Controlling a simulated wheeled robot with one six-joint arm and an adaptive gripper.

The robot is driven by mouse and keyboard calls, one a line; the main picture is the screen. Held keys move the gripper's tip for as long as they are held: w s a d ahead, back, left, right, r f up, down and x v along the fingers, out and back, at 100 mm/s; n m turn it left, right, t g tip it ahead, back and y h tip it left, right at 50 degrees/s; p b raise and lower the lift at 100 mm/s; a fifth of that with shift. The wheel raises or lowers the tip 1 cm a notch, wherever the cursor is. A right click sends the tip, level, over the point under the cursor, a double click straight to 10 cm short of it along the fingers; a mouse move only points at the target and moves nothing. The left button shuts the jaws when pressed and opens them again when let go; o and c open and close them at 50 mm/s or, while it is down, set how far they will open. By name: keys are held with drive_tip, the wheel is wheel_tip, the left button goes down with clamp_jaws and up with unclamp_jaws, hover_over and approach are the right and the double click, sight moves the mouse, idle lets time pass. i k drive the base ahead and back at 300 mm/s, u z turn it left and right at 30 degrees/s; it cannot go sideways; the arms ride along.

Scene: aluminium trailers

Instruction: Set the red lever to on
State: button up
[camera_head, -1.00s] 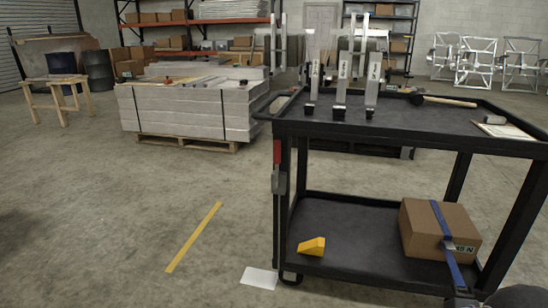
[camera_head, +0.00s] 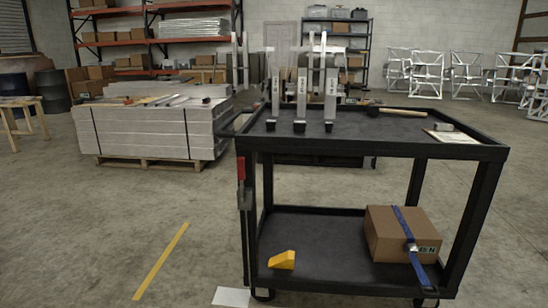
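A red handle (camera_head: 241,168) shows at the front left corner post of the black cart (camera_head: 375,148), just below the cart's top shelf. It sits upright above a grey metal piece (camera_head: 244,199) on a long thin bar running down beside the post. It may be the red lever, but no on or off marking can be read. Several upright silver pieces with dark feet (camera_head: 300,103) stand on the left of the cart's top; none is red. My gripper is not in view.
A hammer (camera_head: 405,111) and a clipboard (camera_head: 452,136) lie on the cart's top. A yellow wedge (camera_head: 282,260) and a strapped carton (camera_head: 390,242) are on its lower shelf. A palletised stack (camera_head: 150,130) stands behind left. Floor by the yellow line (camera_head: 161,260) is clear.

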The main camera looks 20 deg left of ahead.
sight(241, 160)
drive_tip(key=u, duration=0.1)
drive_tip(key=i, duration=0.95)
drive_tip(key=u, duration=0.35)
